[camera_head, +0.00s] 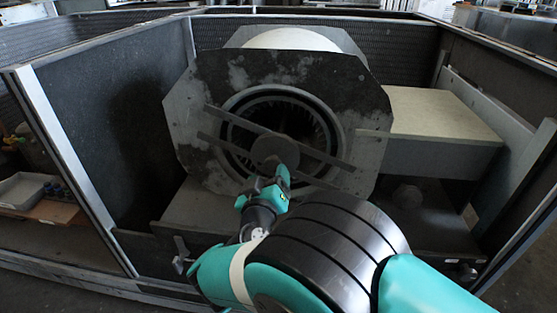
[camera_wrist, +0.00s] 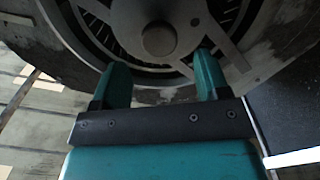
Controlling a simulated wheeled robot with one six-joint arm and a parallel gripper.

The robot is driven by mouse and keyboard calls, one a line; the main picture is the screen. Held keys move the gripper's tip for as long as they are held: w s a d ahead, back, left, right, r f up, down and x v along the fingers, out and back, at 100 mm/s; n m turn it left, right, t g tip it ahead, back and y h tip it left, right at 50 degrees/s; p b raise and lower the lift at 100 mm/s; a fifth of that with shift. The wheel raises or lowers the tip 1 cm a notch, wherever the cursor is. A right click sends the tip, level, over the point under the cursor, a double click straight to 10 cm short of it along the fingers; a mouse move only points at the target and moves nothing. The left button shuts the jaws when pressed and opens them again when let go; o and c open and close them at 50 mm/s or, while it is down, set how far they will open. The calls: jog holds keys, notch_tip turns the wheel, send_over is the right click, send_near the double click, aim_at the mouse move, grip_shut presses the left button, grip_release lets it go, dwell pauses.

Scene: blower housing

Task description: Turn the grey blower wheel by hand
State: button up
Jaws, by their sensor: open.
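The blower wheel (camera_head: 312,125) shows as a dark ring of fins inside the round opening of the grey housing plate (camera_head: 210,85). A round hub disc and flat diagonal bars (camera_head: 325,158) stand in front of it and hide part of it. In the wrist view the wheel's fins (camera_wrist: 105,37) show around the hub disc (camera_wrist: 159,39). My gripper (camera_head: 277,180) is in front of the lower part of the opening, just below the hub. In the wrist view its two teal fingers (camera_wrist: 160,72) are apart, with nothing between them. I cannot tell whether a fingertip touches the wheel or a bar.
A dark frame with metal edges surrounds the housing; its left post (camera_head: 75,165) and right wall (camera_head: 495,65) flank my arm. A light-topped box (camera_head: 440,115) stands right of the housing. A tray (camera_head: 22,190) lies outside at left.

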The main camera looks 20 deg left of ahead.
aim_at(272, 166)
jog(key=x, duration=0.6)
jog(key=shift+b, duration=0.35)
jog(key=c, duration=1.3)
